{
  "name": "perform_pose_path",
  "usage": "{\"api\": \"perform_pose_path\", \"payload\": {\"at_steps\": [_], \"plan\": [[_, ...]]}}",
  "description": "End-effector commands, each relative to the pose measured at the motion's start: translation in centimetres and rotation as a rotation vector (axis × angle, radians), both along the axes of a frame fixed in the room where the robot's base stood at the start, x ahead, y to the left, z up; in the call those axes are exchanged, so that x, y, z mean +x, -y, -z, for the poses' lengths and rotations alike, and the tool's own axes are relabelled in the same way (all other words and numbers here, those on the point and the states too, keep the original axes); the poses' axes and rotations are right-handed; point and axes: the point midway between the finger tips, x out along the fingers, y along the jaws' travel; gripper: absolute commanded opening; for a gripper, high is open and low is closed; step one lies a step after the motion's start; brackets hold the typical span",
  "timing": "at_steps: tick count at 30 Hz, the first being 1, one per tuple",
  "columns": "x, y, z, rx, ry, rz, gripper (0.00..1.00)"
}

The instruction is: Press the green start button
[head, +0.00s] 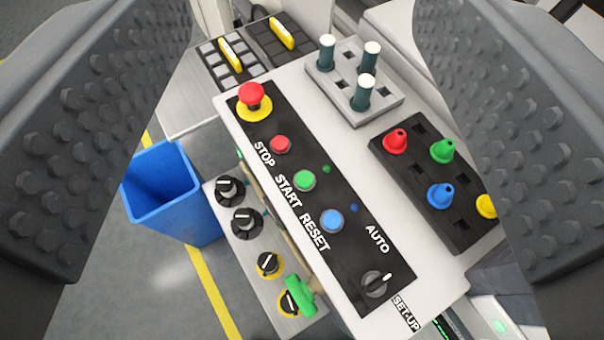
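The green start button (304,180) sits on a black control panel (345,268), between the red stop button (281,144) and the blue reset button (332,220). The word START is printed beside it on its left. My gripper (300,140) is open, with one studded dark finger at the left edge of the view and the other at the right. The panel with the button shows in the gap between the fingers, further off. Nothing is held, and the button is fully in view.
A red emergency knob (252,97) stands up at the panel's far end. A rotary switch (375,283) is at the near end. Right of the panel are a grey block (390,104) with pegs and a black tray (419,183) with coloured cones. A blue bin (171,191) stands left.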

Motion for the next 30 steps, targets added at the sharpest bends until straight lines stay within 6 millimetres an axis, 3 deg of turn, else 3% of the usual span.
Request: {"api": "perform_pose_path", "payload": {"at_steps": [4,10,30], "plan": [[0.00,0.00,0.00,0.000,0.000,0.000,0.54],[0.00,0.00,0.01,0.000,0.000,0.000,0.00],[0.00,0.00,0.01,0.000,0.000,0.000,0.00]]}}
